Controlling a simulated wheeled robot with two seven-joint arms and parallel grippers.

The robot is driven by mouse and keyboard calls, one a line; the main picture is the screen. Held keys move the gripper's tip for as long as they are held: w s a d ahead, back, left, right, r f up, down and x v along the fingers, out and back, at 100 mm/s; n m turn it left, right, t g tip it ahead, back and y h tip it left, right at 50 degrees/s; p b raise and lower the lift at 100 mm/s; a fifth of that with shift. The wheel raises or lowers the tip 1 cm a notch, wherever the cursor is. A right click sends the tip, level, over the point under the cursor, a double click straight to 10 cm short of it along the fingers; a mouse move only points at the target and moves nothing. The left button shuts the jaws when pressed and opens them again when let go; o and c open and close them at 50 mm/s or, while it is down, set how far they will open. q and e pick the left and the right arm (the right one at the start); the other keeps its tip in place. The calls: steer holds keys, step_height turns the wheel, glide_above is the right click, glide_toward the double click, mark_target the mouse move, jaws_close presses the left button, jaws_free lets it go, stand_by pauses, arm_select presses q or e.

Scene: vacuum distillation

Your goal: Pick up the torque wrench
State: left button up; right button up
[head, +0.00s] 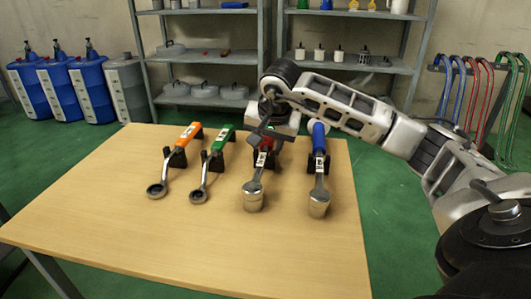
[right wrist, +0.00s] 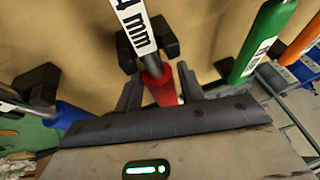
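Several tools lie in black holders on the wooden table. A red-handled wrench (head: 253,188) with a large silver socket head is right of centre; its handle (right wrist: 160,88) also shows in the right wrist view. A similar blue-handled wrench (head: 319,186) lies to its right. Which one is the torque wrench, I cannot tell from the labels. My right gripper (head: 264,143) is over the red handle. Its fingers (right wrist: 160,78) stand on either side of the handle, with a gap visible on one side. The red wrench still rests in its holder. My left gripper is out of view.
A green-handled ring wrench (head: 211,165) and an orange-handled ring wrench (head: 172,163) lie to the left. The front of the table (head: 190,245) is bare. Metal shelves (head: 205,58) stand behind, with blue containers (head: 92,88) at the left.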

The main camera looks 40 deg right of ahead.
steer(key=shift+w+d+f, duration=0.1)
steer(key=shift+f, duration=0.1)
steer(key=shift+c, duration=0.3)
jaws_close()
steer(key=shift+r, duration=0.2)
steer(key=shift+r, duration=0.1)
